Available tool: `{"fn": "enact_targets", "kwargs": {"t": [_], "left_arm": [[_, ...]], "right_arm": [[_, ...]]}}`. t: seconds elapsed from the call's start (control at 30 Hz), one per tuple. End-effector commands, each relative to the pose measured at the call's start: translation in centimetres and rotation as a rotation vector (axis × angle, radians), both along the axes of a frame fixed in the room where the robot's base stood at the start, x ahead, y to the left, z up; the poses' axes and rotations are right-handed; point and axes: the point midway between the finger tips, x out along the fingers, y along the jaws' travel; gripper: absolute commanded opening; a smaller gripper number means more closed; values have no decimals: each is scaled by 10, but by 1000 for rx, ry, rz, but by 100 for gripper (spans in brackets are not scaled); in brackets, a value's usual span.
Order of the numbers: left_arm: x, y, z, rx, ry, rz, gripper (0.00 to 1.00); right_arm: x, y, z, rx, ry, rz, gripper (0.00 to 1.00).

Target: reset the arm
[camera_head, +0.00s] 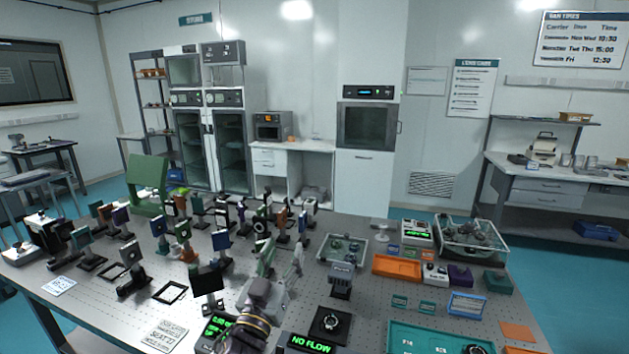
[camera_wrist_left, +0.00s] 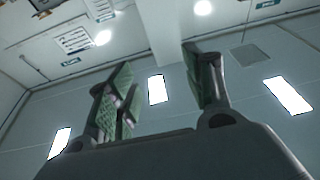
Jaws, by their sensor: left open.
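My left gripper (camera_head: 282,254) rises at the lower middle of the head view, in front of the crowded optical table (camera_head: 75,311). Its two green-padded fingers point up and stand apart, with nothing between them. In the left wrist view the same fingers (camera_wrist_left: 158,70) are spread against the ceiling and its bright lamps. The dark wrist below the gripper reaches the bottom edge of the head view. My right gripper is in neither view.
Several optical mounts crowd the table's left and middle. A NO FLOW display (camera_head: 310,343) stands close right of my wrist. An orange tray (camera_head: 397,267), a clear bin (camera_head: 472,236) and a teal tray (camera_head: 420,340) are at the right. Space above the table looks clear.

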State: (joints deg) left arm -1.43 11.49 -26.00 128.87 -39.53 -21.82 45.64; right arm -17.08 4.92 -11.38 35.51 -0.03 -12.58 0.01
Motion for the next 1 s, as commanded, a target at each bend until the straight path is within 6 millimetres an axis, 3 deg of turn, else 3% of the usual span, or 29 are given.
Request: {"fn": "enact_targets", "kwargs": {"t": [0.27,0.47,0.67,1.0], "left_arm": [[-3,58,-81,34,303,170,51],[-24,91,-143,83,536,246,51],[-59,117,-202,149,778,279,51],[-146,143,-284,277,1180,233,51]], "right_arm": [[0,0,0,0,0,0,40],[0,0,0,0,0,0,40],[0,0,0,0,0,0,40],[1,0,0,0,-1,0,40]]}}
